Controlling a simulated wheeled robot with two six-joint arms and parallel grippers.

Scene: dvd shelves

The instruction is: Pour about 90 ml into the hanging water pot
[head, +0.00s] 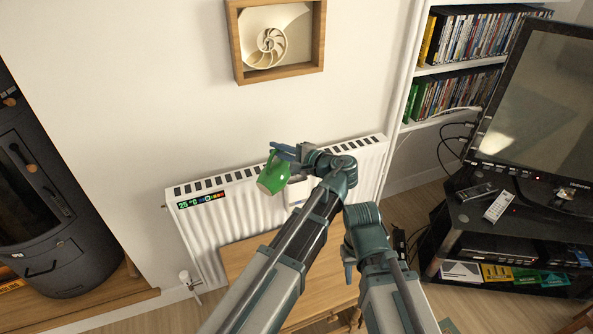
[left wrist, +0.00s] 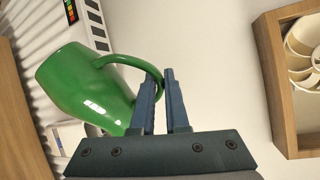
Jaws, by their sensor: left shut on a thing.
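A green jug (head: 272,179) is in the air in front of the radiator's top edge. My left gripper (head: 280,151) is shut on its handle. The left wrist view shows the jug (left wrist: 85,88) with its looped handle at the fingertips (left wrist: 160,75); the jug looks tilted, and its contents cannot be seen. A whitish pot-like thing (head: 297,194) hangs at the radiator's front, right of the jug and partly hidden by my left arm; it may be the water pot. My right gripper (head: 349,269) is low, over the wooden table, seemingly empty, its jaws unclear.
The white radiator (head: 234,222) has a temperature strip (head: 201,200) on its left. A wooden table (head: 240,258) stands below. A framed shell (head: 272,41) hangs above. A black stove (head: 38,190) is left; a television (head: 537,110) and shelves are right.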

